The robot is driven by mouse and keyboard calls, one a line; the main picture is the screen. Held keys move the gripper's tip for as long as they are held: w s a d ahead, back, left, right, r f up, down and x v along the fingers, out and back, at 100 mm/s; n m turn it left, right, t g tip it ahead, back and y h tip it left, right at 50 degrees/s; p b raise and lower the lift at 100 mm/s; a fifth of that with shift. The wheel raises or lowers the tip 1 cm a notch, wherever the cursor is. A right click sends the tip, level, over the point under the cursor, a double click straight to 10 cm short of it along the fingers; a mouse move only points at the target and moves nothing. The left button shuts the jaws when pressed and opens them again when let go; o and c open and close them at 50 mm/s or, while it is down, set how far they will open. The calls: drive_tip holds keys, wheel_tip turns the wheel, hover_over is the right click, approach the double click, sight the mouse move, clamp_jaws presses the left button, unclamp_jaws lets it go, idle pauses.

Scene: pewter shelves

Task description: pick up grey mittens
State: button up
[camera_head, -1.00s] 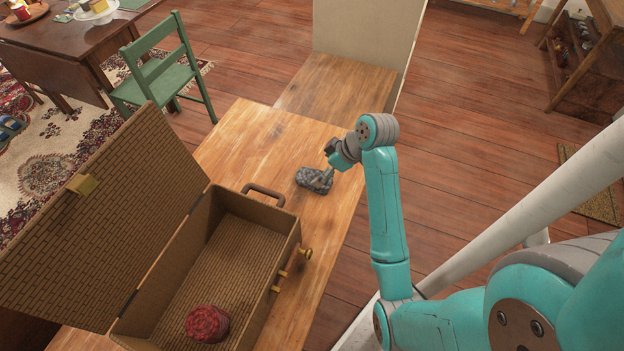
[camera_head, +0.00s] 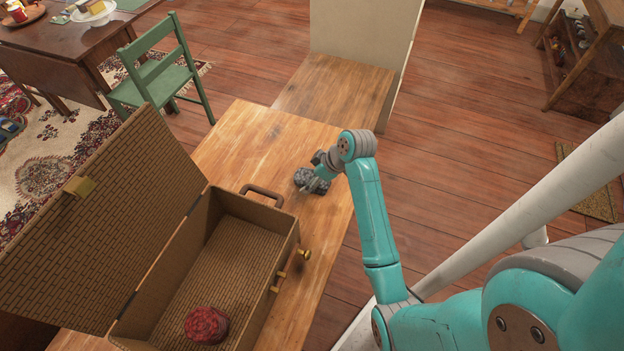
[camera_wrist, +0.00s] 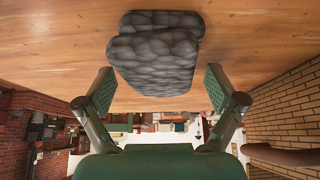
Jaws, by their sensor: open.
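The grey mittens (camera_head: 307,181) lie on the wooden table (camera_head: 262,135), beyond the open basket. They look like a lumpy, dark grey bundle. In the wrist view the mittens (camera_wrist: 155,52) sit just ahead of my gripper (camera_wrist: 158,90), roughly centred between its two fingers. I cannot tell whether a finger touches the mittens.
An open wicker basket (camera_head: 285,238) with a raised lid (camera_head: 100,215) stands near, holding a red round thing (camera_head: 206,325). Its handle (camera_head: 262,193) points towards the mittens. A green chair (camera_head: 155,75) stands at the back left. Bare table lies around the mittens.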

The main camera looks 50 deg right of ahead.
drive_tip(key=shift+f, duration=0.25)
idle(0.3)
drive_tip(key=c, duration=1.2)
